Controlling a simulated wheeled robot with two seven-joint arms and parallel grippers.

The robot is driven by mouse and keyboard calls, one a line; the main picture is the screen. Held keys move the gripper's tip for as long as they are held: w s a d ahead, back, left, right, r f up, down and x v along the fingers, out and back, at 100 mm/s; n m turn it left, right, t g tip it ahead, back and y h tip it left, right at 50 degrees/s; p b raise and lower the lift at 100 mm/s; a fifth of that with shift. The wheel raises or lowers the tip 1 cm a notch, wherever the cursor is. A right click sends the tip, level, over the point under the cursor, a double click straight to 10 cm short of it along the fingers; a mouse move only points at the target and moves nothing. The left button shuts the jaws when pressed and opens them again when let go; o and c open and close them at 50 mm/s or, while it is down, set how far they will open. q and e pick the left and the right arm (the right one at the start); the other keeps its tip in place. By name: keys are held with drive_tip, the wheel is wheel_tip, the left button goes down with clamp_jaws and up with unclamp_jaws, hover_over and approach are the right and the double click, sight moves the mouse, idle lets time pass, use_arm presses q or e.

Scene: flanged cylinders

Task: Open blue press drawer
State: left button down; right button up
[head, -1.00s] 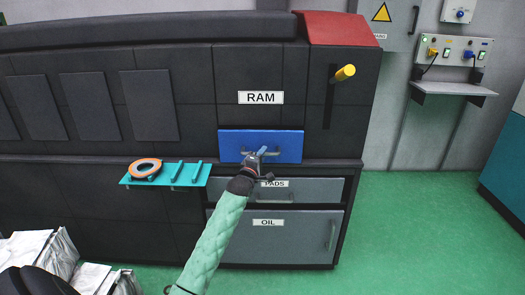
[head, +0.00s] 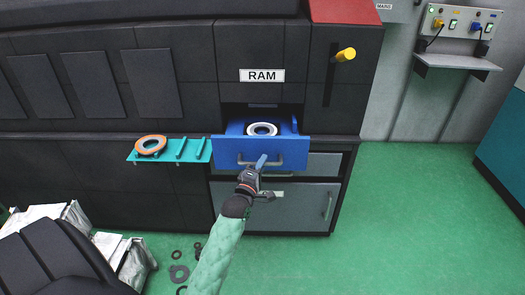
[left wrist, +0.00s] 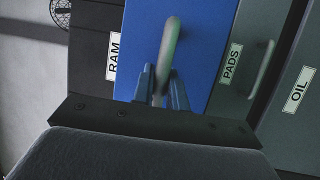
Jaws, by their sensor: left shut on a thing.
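The blue press drawer (head: 235,150) is pulled out of the black machine below the RAM label (head: 262,76). A white ring (head: 262,129) lies inside it. A grey bar handle (head: 275,160) crosses its front. My left gripper (head: 262,163) is at this handle. In the left wrist view, my left gripper (left wrist: 162,88) has its blue fingers on both sides of the handle (left wrist: 170,45), shut on it, in front of the blue drawer face (left wrist: 210,50). My right gripper is not in view.
A teal shelf (head: 200,155) with an orange ring (head: 150,145) is left of the drawer. Grey drawers, including OIL (head: 300,205), are below. A yellow-knobbed lever (head: 346,55) is at upper right. Dark rings (head: 179,273) lie on the floor. Green floor is clear at right.

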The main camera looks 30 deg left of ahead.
use_arm(q)
drive_tip(key=shift+s+d, duration=0.6)
drive_tip(key=shift+s, duration=0.3)
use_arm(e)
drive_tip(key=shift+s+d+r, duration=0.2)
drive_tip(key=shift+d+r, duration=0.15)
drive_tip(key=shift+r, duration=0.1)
use_arm(q)
drive_tip(key=c, duration=1.4)
unclamp_jaws()
drive_tip(key=b+v, duration=0.1)
drive_tip(key=v, duration=0.6)
drive_tip(key=shift+s, duration=0.4)
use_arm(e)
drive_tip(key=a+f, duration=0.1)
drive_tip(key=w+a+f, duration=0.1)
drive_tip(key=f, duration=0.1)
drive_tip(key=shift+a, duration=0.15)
use_arm(q)
drive_tip(key=shift+f, duration=0.15)
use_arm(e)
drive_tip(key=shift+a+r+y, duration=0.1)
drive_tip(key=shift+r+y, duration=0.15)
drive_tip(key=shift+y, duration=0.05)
